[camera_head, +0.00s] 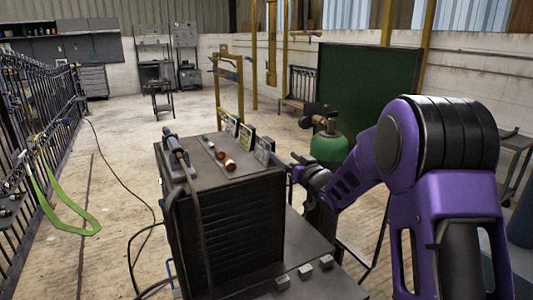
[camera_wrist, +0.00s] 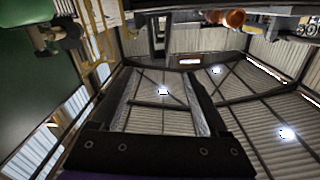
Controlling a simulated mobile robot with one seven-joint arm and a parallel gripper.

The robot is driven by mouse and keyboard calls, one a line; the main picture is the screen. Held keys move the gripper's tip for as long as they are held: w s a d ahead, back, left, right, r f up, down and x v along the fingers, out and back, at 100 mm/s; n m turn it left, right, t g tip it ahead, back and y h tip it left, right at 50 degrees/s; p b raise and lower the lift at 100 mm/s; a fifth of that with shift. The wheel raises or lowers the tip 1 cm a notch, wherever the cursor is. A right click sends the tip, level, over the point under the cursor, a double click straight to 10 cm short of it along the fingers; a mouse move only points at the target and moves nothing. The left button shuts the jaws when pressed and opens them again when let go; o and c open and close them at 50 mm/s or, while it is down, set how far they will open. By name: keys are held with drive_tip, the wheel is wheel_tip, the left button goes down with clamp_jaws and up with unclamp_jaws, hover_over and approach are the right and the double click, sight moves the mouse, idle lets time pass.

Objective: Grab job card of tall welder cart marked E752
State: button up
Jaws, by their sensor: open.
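A dark welder cart (camera_head: 226,225) stands in the centre foreground, with a slatted box on it. Several small cards (camera_head: 264,149) stand along the right rear edge of the box top. I cannot read any marking, so I cannot tell which card or cart is E752. My gripper (camera_head: 297,168) is at the right side of the box top, close to the nearest card; I cannot tell if they touch. In the wrist view my gripper (camera_wrist: 162,78) has its two fingers spread with nothing between them. An orange knob (camera_wrist: 235,17) of the box top shows upside down there.
A green gas cylinder (camera_head: 329,147) stands close behind my gripper, before a dark green screen (camera_head: 372,88). A torch and cable (camera_head: 178,150) lie over the box's left side. A black metal gate (camera_head: 40,125) runs along the left. Floor between gate and cart is mostly clear.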

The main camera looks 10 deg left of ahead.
sight(272, 163)
drive_tip(key=x, duration=0.6)
drive_tip(key=f+x, duration=0.1)
drive_tip(key=x, duration=0.2)
drive_tip(key=shift+w+a+r, duration=0.1)
drive_tip(key=shift+w+a, duration=0.05)
drive_tip(key=shift+w, duration=0.25)
clamp_jaws()
